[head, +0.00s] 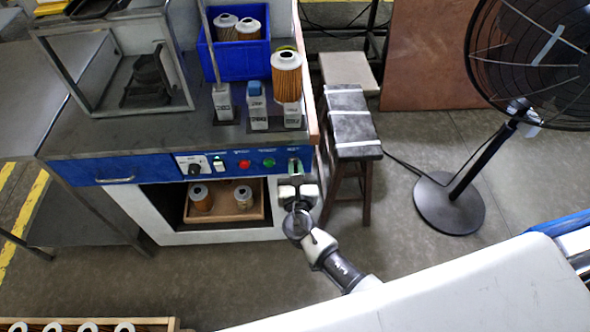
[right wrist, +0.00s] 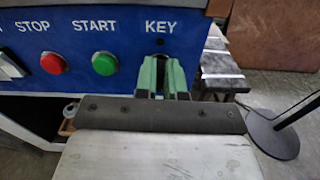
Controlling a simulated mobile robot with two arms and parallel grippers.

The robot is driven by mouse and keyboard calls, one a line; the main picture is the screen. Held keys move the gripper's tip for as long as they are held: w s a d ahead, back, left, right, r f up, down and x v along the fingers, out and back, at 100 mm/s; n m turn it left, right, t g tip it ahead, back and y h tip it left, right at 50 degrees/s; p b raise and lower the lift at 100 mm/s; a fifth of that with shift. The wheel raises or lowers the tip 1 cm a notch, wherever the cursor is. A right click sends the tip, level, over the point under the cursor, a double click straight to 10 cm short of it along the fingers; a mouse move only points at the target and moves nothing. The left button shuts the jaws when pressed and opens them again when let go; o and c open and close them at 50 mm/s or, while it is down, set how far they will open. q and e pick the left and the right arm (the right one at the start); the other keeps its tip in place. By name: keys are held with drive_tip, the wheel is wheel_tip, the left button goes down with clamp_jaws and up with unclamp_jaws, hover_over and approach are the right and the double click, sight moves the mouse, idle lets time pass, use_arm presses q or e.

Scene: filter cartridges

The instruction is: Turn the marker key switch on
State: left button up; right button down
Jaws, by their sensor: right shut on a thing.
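The blue front panel (head: 135,172) of the machine carries a row of controls. The key switch (right wrist: 160,44) sits at its right end, under the KEY label, and is mostly hidden by my fingers. My right gripper (head: 295,168) is at this end of the panel. Its green fingers also show in the right wrist view (right wrist: 162,75), shut on the key just below the label. The key itself is hidden between the fingers, so its angle cannot be told. My left gripper is not in view.
A red stop button (right wrist: 54,64) and a green start button (right wrist: 105,63) are left of the key. Filter cartridges (head: 286,70) stand on the machine top and in a blue bin (head: 232,55). A stool (head: 350,120) and a fan (head: 450,200) stand to the right.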

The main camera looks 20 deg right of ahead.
use_arm(q)
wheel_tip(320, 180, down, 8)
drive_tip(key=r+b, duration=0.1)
drive_tip(key=b, duration=0.6)
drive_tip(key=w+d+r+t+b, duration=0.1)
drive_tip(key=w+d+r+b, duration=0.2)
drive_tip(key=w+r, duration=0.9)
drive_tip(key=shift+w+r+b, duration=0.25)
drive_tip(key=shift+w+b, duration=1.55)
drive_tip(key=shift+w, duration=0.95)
use_arm(e)
drive_tip(key=shift+s+d+f+m, duration=0.1)
drive_tip(key=shift+d+f+m, duration=0.1)
drive_tip(key=shift+m, duration=2.75)
drive_tip(key=shift+w+d+f+m, duration=0.1)
drive_tip(key=shift+d+f+m, duration=0.1)
drive_tip(key=shift+m, duration=2.7)
drive_tip(key=shift+s+d+f+m, duration=0.1)
drive_tip(key=shift+f+m, duration=0.1)
drive_tip(key=shift+m, duration=2.75)
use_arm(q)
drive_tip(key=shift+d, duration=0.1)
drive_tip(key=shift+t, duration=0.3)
use_arm(e)
drive_tip(key=c, duration=1.2)
unclamp_jaws()
